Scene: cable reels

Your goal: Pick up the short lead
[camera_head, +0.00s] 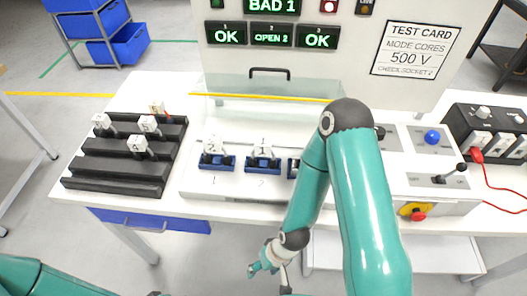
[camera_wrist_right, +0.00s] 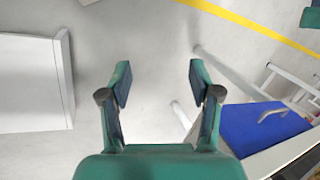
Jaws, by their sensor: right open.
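Several white-topped pieces with dark marks, one of them (camera_head: 138,145), stand on the black stepped rack (camera_head: 115,170) at the left in the head view. Two more, the left one (camera_head: 213,147) and the middle one (camera_head: 263,149), stand in blue holders on the white tester. My right arm hides most of a third holder. I cannot tell which piece is the short lead. My right gripper (camera_head: 267,272) hangs in front of the table edge, over the floor, apart from all pieces. In the right wrist view it (camera_wrist_right: 159,85) is open and empty. My left gripper is out of view.
A clear cover with a black handle (camera_head: 270,71) stands behind the holders. A red cable (camera_head: 488,183) and black box (camera_head: 492,125) are at the right. A blue drawer (camera_wrist_right: 262,125) is beside my right gripper.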

